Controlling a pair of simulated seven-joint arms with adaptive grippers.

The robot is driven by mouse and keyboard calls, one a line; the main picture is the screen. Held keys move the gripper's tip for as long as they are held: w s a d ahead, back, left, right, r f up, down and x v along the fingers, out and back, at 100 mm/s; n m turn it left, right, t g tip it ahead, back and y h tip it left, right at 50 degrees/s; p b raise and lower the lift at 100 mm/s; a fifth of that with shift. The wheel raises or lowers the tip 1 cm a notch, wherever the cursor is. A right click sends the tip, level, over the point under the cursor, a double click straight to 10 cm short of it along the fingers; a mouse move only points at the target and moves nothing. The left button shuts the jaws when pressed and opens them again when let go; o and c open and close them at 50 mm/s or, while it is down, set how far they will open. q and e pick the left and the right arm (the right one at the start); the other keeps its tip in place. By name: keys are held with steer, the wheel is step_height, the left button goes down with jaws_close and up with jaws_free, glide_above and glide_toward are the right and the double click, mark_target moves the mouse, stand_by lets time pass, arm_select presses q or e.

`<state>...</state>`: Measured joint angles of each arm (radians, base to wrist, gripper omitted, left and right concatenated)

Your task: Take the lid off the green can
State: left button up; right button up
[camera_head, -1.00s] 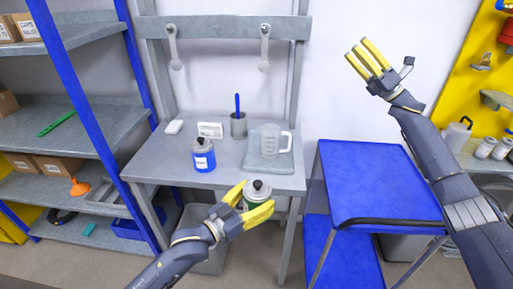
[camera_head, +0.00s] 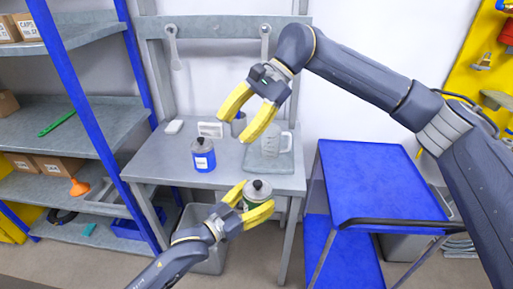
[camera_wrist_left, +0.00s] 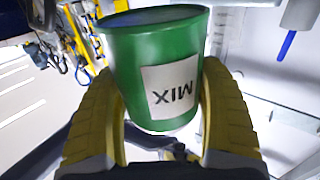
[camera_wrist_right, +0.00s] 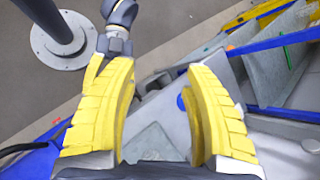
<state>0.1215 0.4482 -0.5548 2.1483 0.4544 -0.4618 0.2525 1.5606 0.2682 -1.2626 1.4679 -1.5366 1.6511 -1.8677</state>
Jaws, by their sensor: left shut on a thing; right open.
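The green can (camera_wrist_left: 165,55) with a white "MIX" label is between the yellow fingers of my left gripper (camera_wrist_left: 160,110), which is shut on it. In the head view the left gripper (camera_head: 246,205) holds the can near the bench's front edge. The can's dark lid (camera_head: 257,188) with a round knob is on top; most of the can's green side is hidden by the fingers. My right gripper (camera_head: 249,113) is open and empty, above the bench, up and slightly left of the lid. In the right wrist view its fingers (camera_wrist_right: 160,115) are apart with nothing between them.
A blue can (camera_head: 203,158) with a dark lid stands on the grey bench (camera_head: 165,165). A clear jug (camera_head: 275,142) stands on a plate behind the left gripper. A white box (camera_head: 210,130) is at the back. A blue cart (camera_head: 365,185) stands at right.

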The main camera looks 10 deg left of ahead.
mark_target(256, 181)
steer(key=d+f+n+t+h, duration=0.1)
steer(key=f+h, duration=0.1)
steer(key=f, duration=0.4)
steer(key=d+f+n+t+h, duration=0.1)
steer(key=d+f+h, duration=0.1)
steer(key=f, duration=0.3)
steer(key=d+f+n+t+h, duration=0.1)
steer(key=f+t+h, duration=0.1)
steer(key=f, duration=0.4)
steer(key=shift+s+d+f+n+h, duration=0.3)
steer(key=shift+f+n+h, duration=0.1)
steer(key=shift+h, duration=0.3)
jaws_close()
steer(key=shift+r, duration=0.25)
stand_by(0.4)
steer(key=shift+r, duration=0.5)
